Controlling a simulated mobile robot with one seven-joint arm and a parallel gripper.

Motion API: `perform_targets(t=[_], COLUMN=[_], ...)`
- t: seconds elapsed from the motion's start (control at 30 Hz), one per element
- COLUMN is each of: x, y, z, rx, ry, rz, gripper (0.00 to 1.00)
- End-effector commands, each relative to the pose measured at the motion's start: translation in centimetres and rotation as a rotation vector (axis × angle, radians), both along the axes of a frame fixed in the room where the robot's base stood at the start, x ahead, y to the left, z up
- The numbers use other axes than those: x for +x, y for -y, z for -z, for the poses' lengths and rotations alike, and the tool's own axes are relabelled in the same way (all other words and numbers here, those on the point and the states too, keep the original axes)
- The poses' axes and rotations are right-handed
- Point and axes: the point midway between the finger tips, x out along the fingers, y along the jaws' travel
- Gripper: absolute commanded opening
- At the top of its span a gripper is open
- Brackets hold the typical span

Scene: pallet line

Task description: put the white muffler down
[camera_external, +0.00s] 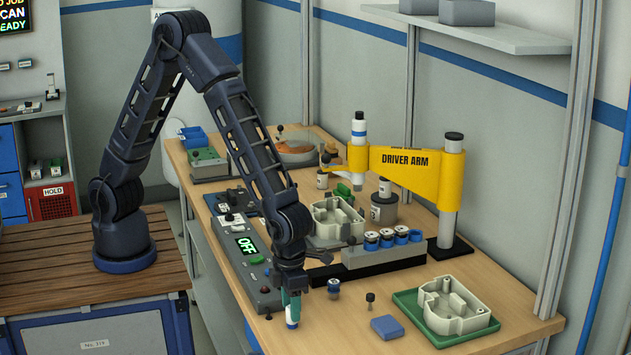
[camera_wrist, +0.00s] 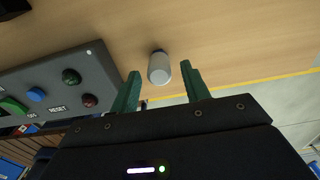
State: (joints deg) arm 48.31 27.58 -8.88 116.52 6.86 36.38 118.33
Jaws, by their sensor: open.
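The white muffler (camera_external: 292,317) is a small pale cylinder at the front edge of the wooden table, right under my gripper (camera_external: 290,300). In the wrist view the muffler (camera_wrist: 159,69) shows a pale round end and a dark far end, and it appears to stand on the table. My gripper's green fingers (camera_wrist: 161,68) are open, one to each side of it, with a visible gap on both sides. Whether the muffler lies fully between the fingertips or just beyond them is hard to tell.
A small dark-and-white part (camera_external: 334,288), a dark knob (camera_external: 370,300), a blue block (camera_external: 387,327) and a green tray (camera_external: 408,300) with a pale housing (camera_external: 452,305) are to the right. The table edge is close.

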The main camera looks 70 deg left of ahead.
Motion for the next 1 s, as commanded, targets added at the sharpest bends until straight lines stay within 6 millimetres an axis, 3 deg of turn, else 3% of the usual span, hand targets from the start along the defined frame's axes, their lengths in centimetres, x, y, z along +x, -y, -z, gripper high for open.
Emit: perform_targets(t=[0.2,0.4,0.77,0.87,1.0], x=[0.2,0.1,0.1,0.6,2.3], y=[0.0,0.0,-0.1,-0.9,-4.4], z=[-4.6,-7.6,-9.4,-10.0,-12.6], rx=[-0.003,-0.001,0.000,-0.003,-0.015], ry=[0.003,0.001,0.001,0.008,0.034], rz=[-0.002,-0.001,-0.003,-0.043,-0.217], gripper=[0.46,0.46,0.46,0.46,0.46])
